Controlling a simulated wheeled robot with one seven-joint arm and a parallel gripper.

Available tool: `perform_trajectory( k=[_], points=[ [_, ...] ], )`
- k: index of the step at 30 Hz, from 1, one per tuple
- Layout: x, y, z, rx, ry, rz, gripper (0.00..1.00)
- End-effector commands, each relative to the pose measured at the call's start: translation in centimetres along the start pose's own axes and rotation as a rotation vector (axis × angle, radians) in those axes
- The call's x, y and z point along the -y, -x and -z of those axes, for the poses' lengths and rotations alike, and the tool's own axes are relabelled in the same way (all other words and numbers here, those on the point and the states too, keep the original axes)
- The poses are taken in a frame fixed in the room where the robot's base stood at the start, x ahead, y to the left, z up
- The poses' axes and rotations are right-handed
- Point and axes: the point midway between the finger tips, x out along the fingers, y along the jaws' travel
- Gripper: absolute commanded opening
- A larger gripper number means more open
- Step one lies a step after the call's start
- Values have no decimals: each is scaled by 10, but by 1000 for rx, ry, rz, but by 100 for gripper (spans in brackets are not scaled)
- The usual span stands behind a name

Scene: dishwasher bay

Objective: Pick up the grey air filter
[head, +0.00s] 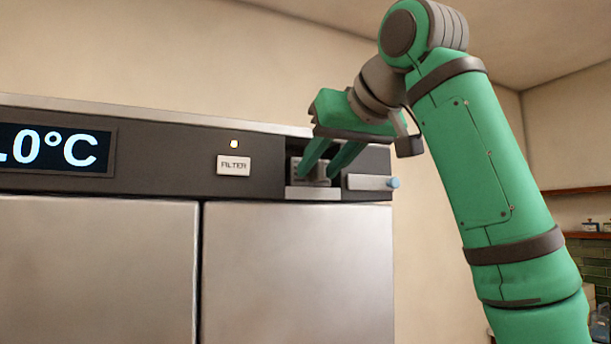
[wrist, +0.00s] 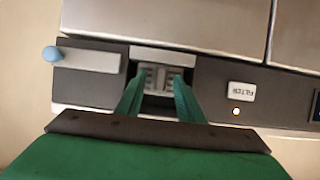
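The grey air filter (head: 318,170) is a small ribbed block in a dark recess at the right end of the machine's upper panel. In the wrist view it (wrist: 160,77) shows between my fingertips. My gripper (head: 322,174) reaches into the recess, with one green finger on each side of the filter. In the wrist view my gripper (wrist: 157,88) looks open, its fingers spread about as wide as the filter. I cannot tell whether the fingertips touch it. The fingers partly hide the filter in the head view.
A light metal ledge (head: 312,193) lies along the recess's lower edge. Right of the recess is a metal bar (head: 365,182) with a blue tip (head: 394,183). A FILTER label (head: 234,166), a lit yellow lamp (head: 234,144) and a temperature display (head: 55,149) are to the left.

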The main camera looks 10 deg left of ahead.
Motion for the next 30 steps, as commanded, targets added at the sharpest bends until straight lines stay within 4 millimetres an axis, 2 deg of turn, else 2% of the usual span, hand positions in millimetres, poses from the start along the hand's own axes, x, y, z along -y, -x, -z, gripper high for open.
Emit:
perform_trajectory(
  k=[5, 9, 10, 22, 30],
  points=[
    [0, 0, 0, 0, 0, 0, 34],
    [0, 0, 0, 0, 0, 0, 3],
    [0, 0, 0, 0, 0, 0, 0],
    [0, 1, 2, 0, -1, 0, 0],
    [0, 8, 14, -1, 0, 0, 0]
  ],
)
